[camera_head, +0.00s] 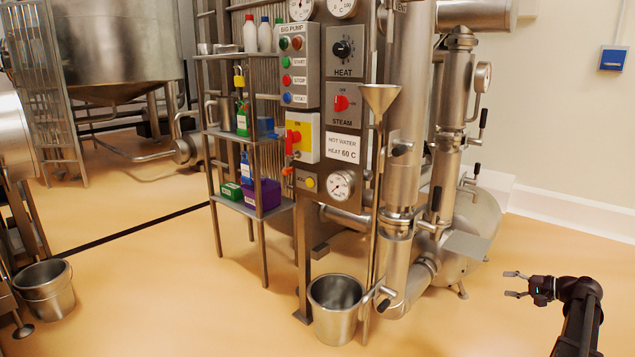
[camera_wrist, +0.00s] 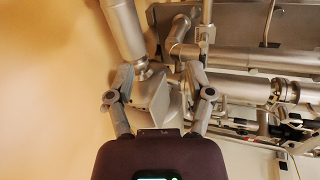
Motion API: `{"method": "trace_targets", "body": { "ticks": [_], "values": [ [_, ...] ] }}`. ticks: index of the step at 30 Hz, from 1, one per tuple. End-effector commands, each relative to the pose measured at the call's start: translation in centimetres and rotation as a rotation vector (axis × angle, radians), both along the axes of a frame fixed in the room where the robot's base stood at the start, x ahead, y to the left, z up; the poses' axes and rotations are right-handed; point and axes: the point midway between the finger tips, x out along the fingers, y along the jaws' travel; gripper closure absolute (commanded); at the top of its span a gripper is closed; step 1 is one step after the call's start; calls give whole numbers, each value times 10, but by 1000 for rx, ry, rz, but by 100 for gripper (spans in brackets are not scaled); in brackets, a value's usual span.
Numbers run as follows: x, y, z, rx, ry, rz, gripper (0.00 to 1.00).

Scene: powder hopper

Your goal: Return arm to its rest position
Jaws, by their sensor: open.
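My gripper (camera_head: 516,284) is at the lower right of the head view, on the end of my dark arm. Its two fingers are spread apart, pointing left, with nothing between them. It is over open floor, to the right of the steel pipework and apart from it. In the wrist view my gripper (camera_wrist: 160,82) shows both fingers open, with steel pipes and a grey box-like part behind them. No object is held.
A control panel (camera_head: 342,117) with knobs and gauges stands mid-view. A shelf rack (camera_head: 237,141) holds bottles and boxes. Another bucket (camera_head: 45,290) is at left. Floor (camera_head: 450,325) around my gripper is clear.

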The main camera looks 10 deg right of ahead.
Motion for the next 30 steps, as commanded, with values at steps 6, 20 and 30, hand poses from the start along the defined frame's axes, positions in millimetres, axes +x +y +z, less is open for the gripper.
{"method": "trace_targets", "body": {
  "ticks": [6,20,30],
  "values": [
    [12,46,1,-49,53,55,32],
    [28,203,-3,-270,236,267,32],
    [13,307,-1,-473,346,426,32]
  ]
}}
